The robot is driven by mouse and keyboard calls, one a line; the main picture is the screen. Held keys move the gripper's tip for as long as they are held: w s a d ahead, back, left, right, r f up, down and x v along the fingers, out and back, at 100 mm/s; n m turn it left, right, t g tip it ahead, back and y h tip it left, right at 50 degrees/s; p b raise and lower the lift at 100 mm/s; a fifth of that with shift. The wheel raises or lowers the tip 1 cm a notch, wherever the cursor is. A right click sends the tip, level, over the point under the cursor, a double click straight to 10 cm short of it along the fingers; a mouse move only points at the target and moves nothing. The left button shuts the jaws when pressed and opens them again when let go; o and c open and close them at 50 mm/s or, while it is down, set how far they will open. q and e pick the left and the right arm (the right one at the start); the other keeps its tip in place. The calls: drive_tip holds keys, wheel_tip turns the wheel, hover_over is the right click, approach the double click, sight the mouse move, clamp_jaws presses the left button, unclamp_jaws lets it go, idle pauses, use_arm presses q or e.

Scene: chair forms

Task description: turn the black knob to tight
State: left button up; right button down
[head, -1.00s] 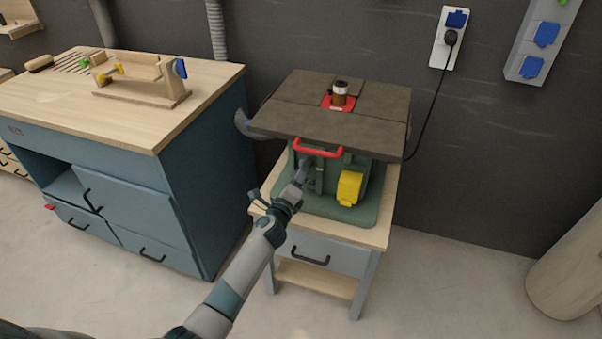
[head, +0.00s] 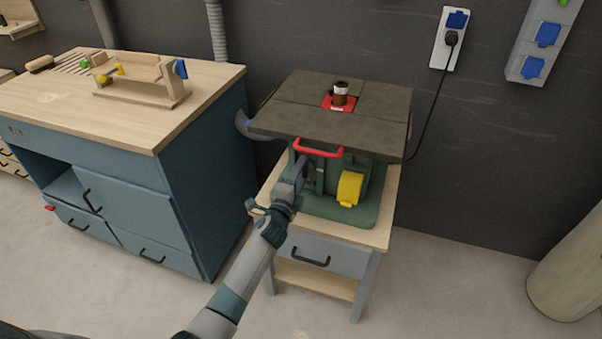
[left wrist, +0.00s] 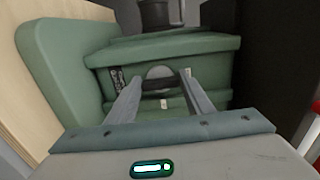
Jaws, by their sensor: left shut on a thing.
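The green machine (head: 340,205) with a dark slab top stands on a small wooden-topped cabinet. In the left wrist view its green housing (left wrist: 215,70) fills the middle. The black knob (left wrist: 158,86) shows there as a dark bar in front of a round grey disc (left wrist: 160,72). My left gripper (head: 302,165) reaches the machine's front, below the red handle. In the left wrist view the fingers (left wrist: 160,88) are on both sides of the knob and shut on it. In the head view the gripper hides the knob. My right gripper is not in view.
A red handle (head: 319,152) and a yellow box (head: 349,188) sit on the machine's front, close to my gripper. The dark tabletop (head: 290,119) overhangs above. A blue workbench (head: 210,185) stands to the left; floor in front is clear.

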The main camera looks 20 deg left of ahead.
use_arm(q)
drive_tip(key=o, duration=1)
drive_tip(key=shift+o, duration=0.2)
drive_tip(key=s, duration=1.7)
drive_tip(key=shift+s+a+b, duration=0.2)
drive_tip(key=shift+a+b, duration=0.15)
drive_tip(key=shift+b, duration=0.05)
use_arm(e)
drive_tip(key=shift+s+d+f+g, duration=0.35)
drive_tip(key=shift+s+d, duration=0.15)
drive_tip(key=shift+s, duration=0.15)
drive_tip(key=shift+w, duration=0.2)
